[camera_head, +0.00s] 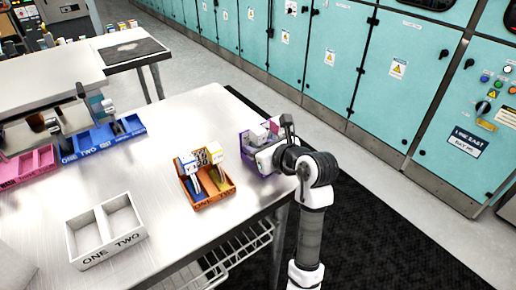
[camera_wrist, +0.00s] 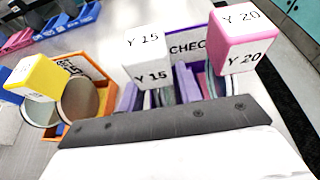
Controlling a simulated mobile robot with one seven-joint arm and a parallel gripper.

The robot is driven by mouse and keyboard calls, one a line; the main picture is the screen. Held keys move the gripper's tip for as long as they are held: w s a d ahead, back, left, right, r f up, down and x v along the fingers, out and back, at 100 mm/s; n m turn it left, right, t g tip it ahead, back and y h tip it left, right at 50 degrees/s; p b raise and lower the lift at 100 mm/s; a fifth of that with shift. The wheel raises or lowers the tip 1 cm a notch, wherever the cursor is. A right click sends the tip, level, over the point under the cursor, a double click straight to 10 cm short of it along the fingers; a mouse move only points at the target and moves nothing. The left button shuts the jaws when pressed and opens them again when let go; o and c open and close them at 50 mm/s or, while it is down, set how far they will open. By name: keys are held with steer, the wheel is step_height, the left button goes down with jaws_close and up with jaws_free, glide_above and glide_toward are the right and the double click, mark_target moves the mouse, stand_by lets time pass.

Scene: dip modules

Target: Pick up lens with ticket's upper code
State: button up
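A purple tray marked CHECK (camera_wrist: 187,48) holds two lenses with block tops. One has a white block reading Y 15 (camera_wrist: 147,58); the other has a pink-sided block reading Y 20 (camera_wrist: 237,42). In the head view the purple tray (camera_head: 244,150) is at the table's right edge, partly behind my gripper (camera_head: 272,146). My gripper is low at this tray, and its dark bar crosses the bottom of the wrist view. Its fingertips are hidden, so I cannot tell their opening or contact. I cannot make out a ticket with a readable code.
An empty white ONE TWO tray (camera_head: 88,222) stands front left. Blue (camera_head: 88,142) and pink (camera_head: 27,167) trays are farther left. Bare table lies between.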

jaws_close()
steer(key=shift+r, duration=0.15)
stand_by(0.4)
